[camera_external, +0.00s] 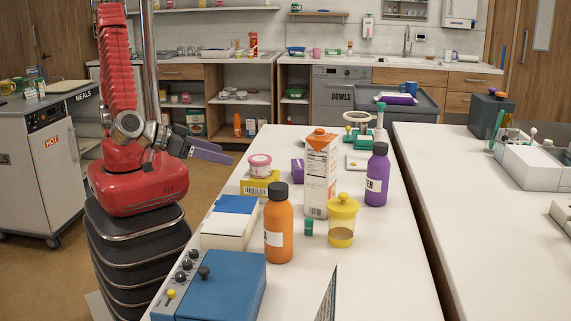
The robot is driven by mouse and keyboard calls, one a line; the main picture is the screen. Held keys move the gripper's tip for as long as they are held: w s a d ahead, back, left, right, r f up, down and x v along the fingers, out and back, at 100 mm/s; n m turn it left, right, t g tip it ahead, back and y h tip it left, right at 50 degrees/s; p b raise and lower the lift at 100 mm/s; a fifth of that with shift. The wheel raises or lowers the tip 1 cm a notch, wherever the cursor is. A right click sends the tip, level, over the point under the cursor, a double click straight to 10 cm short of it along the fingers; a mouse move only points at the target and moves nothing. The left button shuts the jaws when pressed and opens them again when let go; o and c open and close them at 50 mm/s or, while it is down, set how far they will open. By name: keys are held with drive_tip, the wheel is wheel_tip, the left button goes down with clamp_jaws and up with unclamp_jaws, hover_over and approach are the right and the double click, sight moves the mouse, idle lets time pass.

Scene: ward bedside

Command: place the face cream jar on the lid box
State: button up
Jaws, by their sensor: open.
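A small pink and white jar, which looks like the face cream jar (260,170), sits upright on top of a yellow box with a barcode (253,188), left of the carton. A white box with a blue lid panel (226,232), which may be the lid box, lies nearer the camera along the table's left edge; its blue top looks flat and bare. My gripper (228,159) is open and empty, reaching in from the left at the table's left edge. It is to the left of the jar, apart from it and a little higher in the picture.
A tall carton (319,180), an orange bottle (278,235), a yellow-lidded jar (342,222), a small green vial (308,228) and a purple bottle (376,178) stand right of the boxes. A blue case (225,285) fills the near left corner.

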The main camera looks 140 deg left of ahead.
idle(0.3)
drive_tip(key=w+d+r+m+t+h, duration=0.3)
drive_tip(key=w+d+r+t+h, duration=0.3)
drive_tip(key=w, duration=0.4)
drive_tip(key=s+d+r+m+t+h, duration=0.1)
drive_tip(key=d+r+m+t+h, duration=0.3)
drive_tip(key=d+r+m+h, duration=0.5)
drive_tip(key=s+d+f+m+g, duration=0.1)
drive_tip(key=s+d+g, duration=0.15)
drive_tip(key=s, duration=0.35)
drive_tip(key=s+d+m+g, duration=0.1)
drive_tip(key=s+d, duration=0.2)
drive_tip(key=s, duration=0.2)
drive_tip(key=s+a+f+m+g+y, duration=0.1)
drive_tip(key=s+a, duration=0.1)
drive_tip(key=s, duration=0.4)
drive_tip(key=s+a+f+g+y, duration=0.1)
drive_tip(key=s+a+f+g, duration=0.1)
drive_tip(key=s, duration=0.5)
drive_tip(key=shift+a+f+m, duration=0.25)
drive_tip(key=shift+a+m, duration=0.15)
drive_tip(key=shift+a, duration=0.45)
